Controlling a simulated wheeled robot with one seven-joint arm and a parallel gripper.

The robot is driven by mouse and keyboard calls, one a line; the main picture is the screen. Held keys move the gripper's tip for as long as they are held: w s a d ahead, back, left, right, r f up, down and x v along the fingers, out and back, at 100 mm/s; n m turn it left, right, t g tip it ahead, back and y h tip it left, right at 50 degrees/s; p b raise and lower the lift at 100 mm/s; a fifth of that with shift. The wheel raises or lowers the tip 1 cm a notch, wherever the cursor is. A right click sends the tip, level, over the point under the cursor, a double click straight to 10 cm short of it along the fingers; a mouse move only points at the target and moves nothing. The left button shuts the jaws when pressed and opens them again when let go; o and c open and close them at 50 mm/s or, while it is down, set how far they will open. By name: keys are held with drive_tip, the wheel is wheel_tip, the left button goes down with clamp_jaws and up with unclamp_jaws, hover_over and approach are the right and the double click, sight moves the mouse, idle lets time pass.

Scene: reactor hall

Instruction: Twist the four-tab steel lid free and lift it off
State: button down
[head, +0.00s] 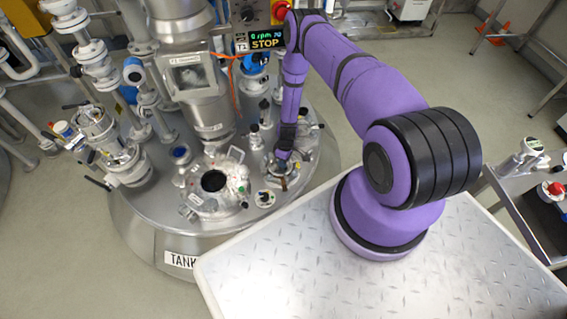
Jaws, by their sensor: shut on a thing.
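My purple arm reaches down over the steel tank top, and my gripper (282,156) is at the small port on its right side. The four-tab steel lid (276,171) seems to be the small steel piece at the jaws, mostly hidden by them. My gripper is shut on it. The lid appears to be at port height on the tank, but I cannot tell whether it is seated or slightly raised. Its tabs are too small to make out.
The tank top (150,220) carries a larger round port with a dark opening (213,181), a small capped fitting (265,198), valves (105,140) and a tall sight-glass column (190,75). A display reading STOP (266,40) stands behind. A side cart (530,190) is at right.

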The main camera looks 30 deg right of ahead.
drive_tip(key=shift+r, duration=3.2)
drive_tip(key=shift+w+r, duration=0.1)
